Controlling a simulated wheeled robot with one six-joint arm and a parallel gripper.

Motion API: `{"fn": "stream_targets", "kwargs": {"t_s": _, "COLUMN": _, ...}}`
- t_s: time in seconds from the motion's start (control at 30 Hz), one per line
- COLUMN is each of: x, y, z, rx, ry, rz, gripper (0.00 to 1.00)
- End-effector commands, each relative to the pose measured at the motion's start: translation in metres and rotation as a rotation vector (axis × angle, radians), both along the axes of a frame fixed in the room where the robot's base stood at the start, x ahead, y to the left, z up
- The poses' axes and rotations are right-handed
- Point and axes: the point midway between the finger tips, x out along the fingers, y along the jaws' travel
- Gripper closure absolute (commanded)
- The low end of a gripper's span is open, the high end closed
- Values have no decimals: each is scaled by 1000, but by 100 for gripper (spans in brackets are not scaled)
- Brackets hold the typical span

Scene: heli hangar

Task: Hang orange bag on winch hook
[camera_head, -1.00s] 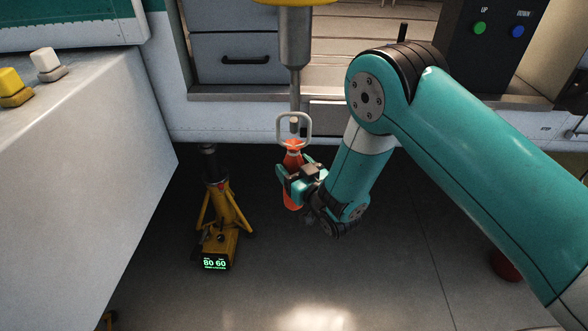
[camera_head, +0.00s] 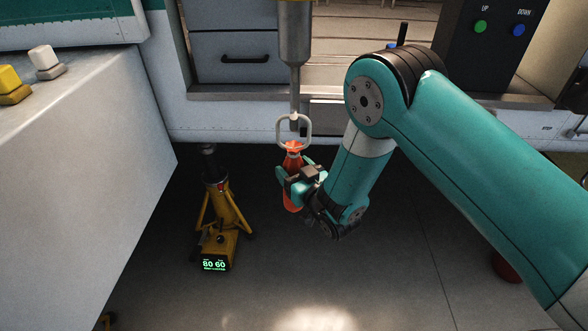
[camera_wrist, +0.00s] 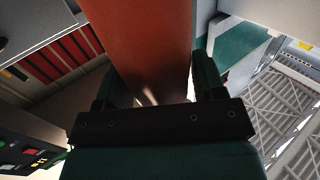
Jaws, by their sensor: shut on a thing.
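The orange bag (camera_head: 293,190) is a slim upright shape with a pale ring handle (camera_head: 279,131) at its top. My gripper (camera_head: 297,187) is shut on the bag's body, below the handle. In the wrist view the orange bag (camera_wrist: 140,45) rises between the two fingers. The winch (camera_head: 295,40) hangs down from the top with a grey shaft. Its lower end, the hook (camera_head: 294,122), overlaps the handle's opening in the head view. I cannot tell whether the hook touches the handle or passes through it.
A yellow jack stand (camera_head: 224,215) with a lit display stands left of the bag. A grey cabinet (camera_head: 80,170) is at the left. A dark panel (camera_head: 497,50) with green UP and blue DOWN buttons is at upper right. Open floor lies below the bag.

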Motion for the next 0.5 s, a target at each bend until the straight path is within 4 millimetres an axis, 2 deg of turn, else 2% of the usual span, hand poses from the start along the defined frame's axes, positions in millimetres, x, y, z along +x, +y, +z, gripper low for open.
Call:
{"fn": "stream_targets", "kwargs": {"t_s": 0.03, "x": 0, "y": 0, "z": 1, "rx": 2, "ry": -3, "rz": 0, "gripper": 30}}
{"fn": "stream_targets", "kwargs": {"t_s": 0.13, "x": 0, "y": 0, "z": 1, "rx": 1, "ry": -2, "rz": 0, "gripper": 7}}
{"fn": "stream_targets", "kwargs": {"t_s": 0.5, "x": -5, "y": -3, "z": -3, "rx": -2, "ry": 5, "rz": 0, "gripper": 7}}
